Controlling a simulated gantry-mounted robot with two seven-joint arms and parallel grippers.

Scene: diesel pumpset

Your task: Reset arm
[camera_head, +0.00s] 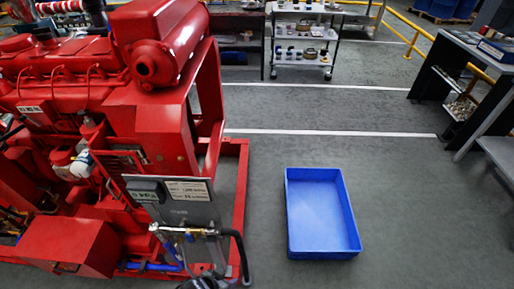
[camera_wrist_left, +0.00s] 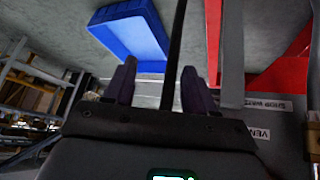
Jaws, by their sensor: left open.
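My left gripper (camera_wrist_left: 160,68) shows in the left wrist view with its two dark fingers apart. A thin black rod or hose (camera_wrist_left: 174,45) runs up the picture between the fingers; I cannot tell whether it lies between them or beyond them. In the head view a dark part of my left gripper (camera_head: 205,283) shows at the bottom edge, just below the grey panel (camera_head: 186,208) with its valve and pipe fittings (camera_head: 187,232). Its fingers are not clear there. My right gripper is in neither view.
The red diesel pumpset (camera_head: 150,130) fills the left of the head view. An empty blue tray (camera_head: 325,253) lies on the grey floor (camera_head: 400,200) to its right. A shelf cart (camera_head: 302,42) stands at the back, and a dark workbench (camera_head: 470,60) at the right.

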